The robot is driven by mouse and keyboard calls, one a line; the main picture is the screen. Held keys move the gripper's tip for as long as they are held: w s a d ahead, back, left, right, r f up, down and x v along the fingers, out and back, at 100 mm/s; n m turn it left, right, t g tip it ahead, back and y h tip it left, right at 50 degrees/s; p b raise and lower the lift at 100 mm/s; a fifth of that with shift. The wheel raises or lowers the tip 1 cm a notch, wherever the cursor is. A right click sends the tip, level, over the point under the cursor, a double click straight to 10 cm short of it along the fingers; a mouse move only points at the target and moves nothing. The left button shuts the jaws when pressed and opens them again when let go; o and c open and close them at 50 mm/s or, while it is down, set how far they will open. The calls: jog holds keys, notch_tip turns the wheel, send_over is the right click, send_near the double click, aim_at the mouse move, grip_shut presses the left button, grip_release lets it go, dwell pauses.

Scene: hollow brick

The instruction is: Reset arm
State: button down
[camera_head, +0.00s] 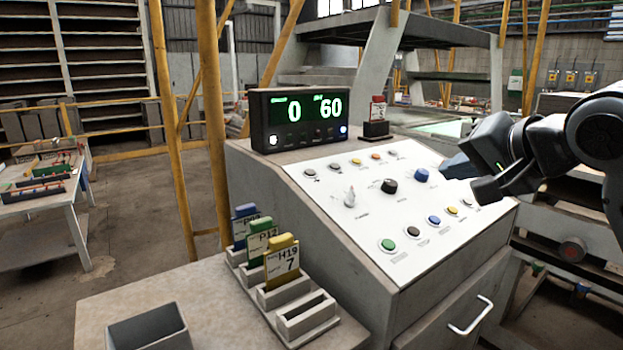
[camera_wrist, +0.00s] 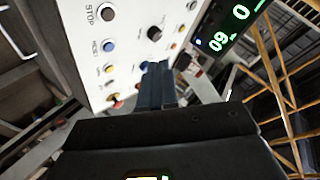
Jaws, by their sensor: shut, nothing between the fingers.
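My gripper (camera_head: 447,178) is at the right of the head view, above the right edge of the white sloped control panel (camera_head: 330,200). Its fingers are together with nothing between them. In the wrist view, the shut fingers (camera_wrist: 155,85) point toward the panel (camera_wrist: 120,25), covering part of it. In the head view, the panel carries a black knob (camera_head: 389,186), a blue button (camera_head: 421,175), a grey lever switch (camera_head: 350,197), a green button (camera_head: 388,245) and several smaller buttons. I cannot tell whether the fingertips touch the panel.
A display (camera_head: 300,118) reading 0 and 60 stands on the console's top left. A rack (camera_head: 305,313) with several coloured tags and a grey bin (camera_head: 148,330) sit on the lower left table. Yellow posts (camera_head: 212,110) rise behind. A drawer handle (camera_head: 470,317) juts from the front.

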jog(key=s+a+f+m+t+y, duration=0.1)
jog(key=s+a+f+t, duration=0.1)
jog(key=s+a+f, duration=0.3)
jog(key=s+a+f+t+y, duration=0.1)
jog(key=a+f, duration=0.1)
jog(key=f, duration=0.6)
jog(key=s+f+t+h, duration=0.1)
jog(key=s+f+h, duration=0.2)
jog(key=s+f, duration=0.9)
jog(key=s+d+n+h, duration=0.1)
jog(key=s+d+n, duration=0.2)
jog(key=s, duration=1.2)
jog(key=s+d+n+g+h, duration=0.1)
jog(key=s+d+n, duration=0.2)
jog(key=s, duration=1.2)
jog(key=shift+s+d+f+n+h, duration=0.15)
jog(key=shift+d+f+n+h, duration=0.15)
jog(key=shift+n, duration=0.8)
